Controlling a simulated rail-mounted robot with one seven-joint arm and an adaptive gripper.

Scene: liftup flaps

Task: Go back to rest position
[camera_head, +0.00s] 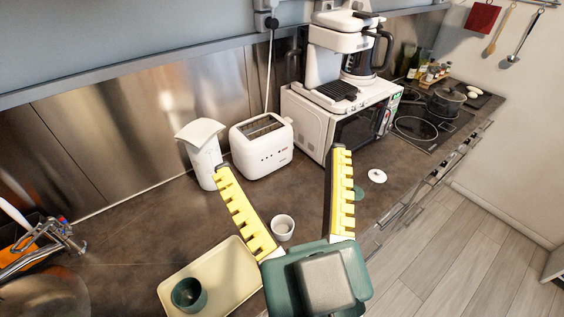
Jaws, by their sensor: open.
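My gripper (279,160) reaches up from the bottom middle of the head view, with its green body nearest the camera. Its two long, yellow-toothed fingers are spread wide apart, and nothing is held between them. The fingers show in front of the brown countertop (130,225). A small white cup (283,228) shows between the fingers near their base. The left fingertip overlaps the lower part of a white canister (201,150) in the picture; I cannot tell the gap. The right finger shows in front of the microwave (312,125) and hides part of it.
A white toaster (262,147) stands against the back wall. A coffee machine (340,45) sits on the microwave. A beige tray (225,262) with a dark green cup (188,294) lies left of my gripper. A sink (45,295) is at far left, a stove (428,125) at right.

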